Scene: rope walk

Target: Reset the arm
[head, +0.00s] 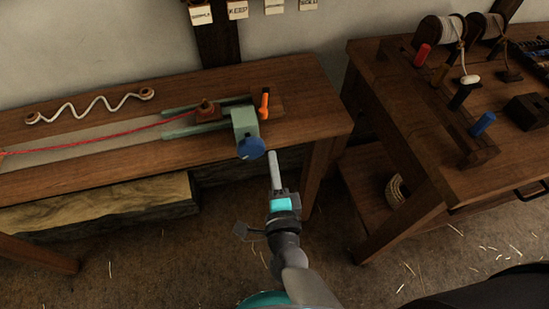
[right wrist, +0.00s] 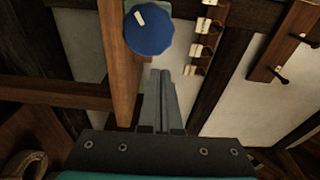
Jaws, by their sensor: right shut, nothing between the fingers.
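My right gripper (head: 272,157) is shut and empty, reaching up from the bottom of the head view. Its tips are close to the blue knob (head: 251,148) on the front of the green block (head: 243,121) at the left bench's right end. In the right wrist view the shut fingers (right wrist: 163,74) point up, with the blue knob (right wrist: 149,30) just beyond and a little left of them; a gap shows between them. My left gripper is in neither view.
The left bench (head: 285,75) holds a red cord (head: 130,130), a white wavy rope (head: 90,107) and an orange-handled piece (head: 264,103). The right bench (head: 372,58) carries spools (head: 437,35), coloured pegs and a dark block (head: 527,111). Straw-strewn floor (head: 420,262) is open below.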

